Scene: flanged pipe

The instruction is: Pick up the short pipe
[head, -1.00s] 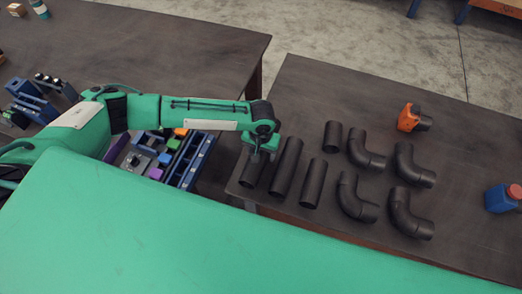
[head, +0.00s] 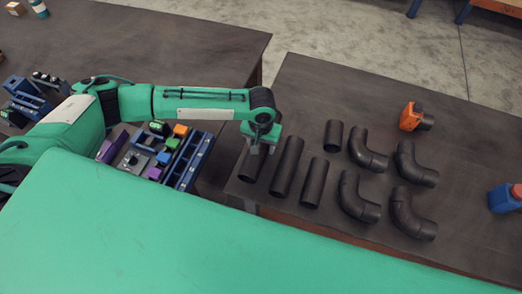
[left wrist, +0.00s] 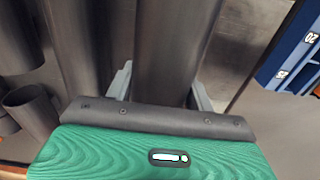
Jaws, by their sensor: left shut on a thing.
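My left gripper (head: 259,149) is at the leftmost dark straight pipe (head: 252,168), on the left end of the right-hand table. It is shut on this pipe, with one finger on each side. In the left wrist view the held pipe (left wrist: 175,45) runs up between the fingers (left wrist: 161,90). The hand hides its far part in the head view. Whether it is clear of the table I cannot tell. A longer straight pipe (head: 287,167) lies close to its right. My right gripper is not in view.
Two more straight pipes (head: 314,183) (head: 333,136) and several elbows (head: 411,214) lie to the right. An orange-and-black item (head: 412,116) and a blue bottle (head: 502,198) stand farther right. Coloured bins (head: 190,160) sit on the left table. A gap separates the tables.

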